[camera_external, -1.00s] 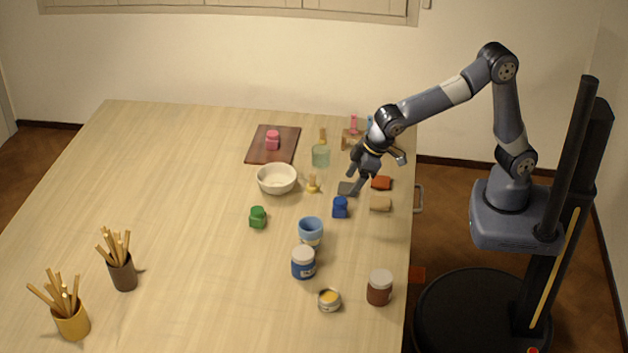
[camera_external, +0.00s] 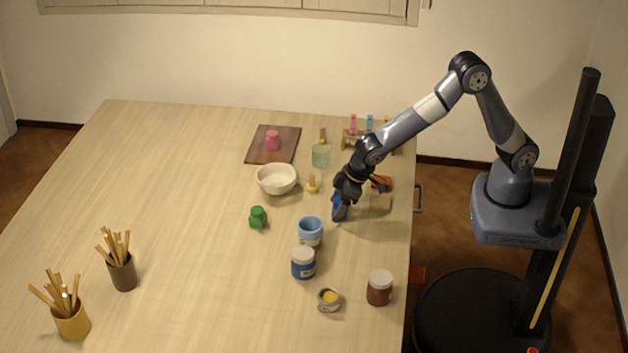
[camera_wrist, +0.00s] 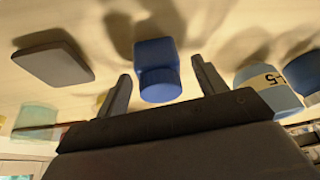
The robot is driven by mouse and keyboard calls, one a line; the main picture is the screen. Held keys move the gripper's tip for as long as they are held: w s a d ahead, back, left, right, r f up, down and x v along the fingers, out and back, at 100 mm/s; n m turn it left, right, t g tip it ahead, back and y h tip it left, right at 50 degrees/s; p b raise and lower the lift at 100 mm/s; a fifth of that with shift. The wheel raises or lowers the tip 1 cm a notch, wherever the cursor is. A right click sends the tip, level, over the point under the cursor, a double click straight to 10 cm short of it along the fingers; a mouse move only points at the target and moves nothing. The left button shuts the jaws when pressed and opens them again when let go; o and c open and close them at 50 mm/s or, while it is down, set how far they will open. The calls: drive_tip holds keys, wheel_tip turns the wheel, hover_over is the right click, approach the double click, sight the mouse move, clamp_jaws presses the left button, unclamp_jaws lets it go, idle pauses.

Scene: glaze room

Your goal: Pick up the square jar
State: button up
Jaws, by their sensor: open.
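A small blue square jar (camera_external: 337,210) with a round cap stands on the table near its right edge, partly hidden by my gripper (camera_external: 343,201). In the wrist view the blue square jar (camera_wrist: 155,57) shows between the two fingers of my gripper (camera_wrist: 161,72), which is open. Gaps show on both sides of the jar. Two similar small jars stand elsewhere: a green one (camera_external: 258,217) to the left, and a pink one (camera_external: 273,140) on a dark red board (camera_external: 256,153) at the back.
A light blue cup (camera_external: 311,228) and a blue-labelled jar (camera_external: 303,264) stand in front of my gripper. A flat grey piece (camera_wrist: 54,58) lies nearby. The left of the table is mostly clear.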

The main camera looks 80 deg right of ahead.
drive_tip(key=shift+w+f, duration=0.1)
drive_tip(key=shift+f, duration=0.1)
drive_tip(key=shift+c, duration=0.5)
drive_tip(key=c, duration=1.2)
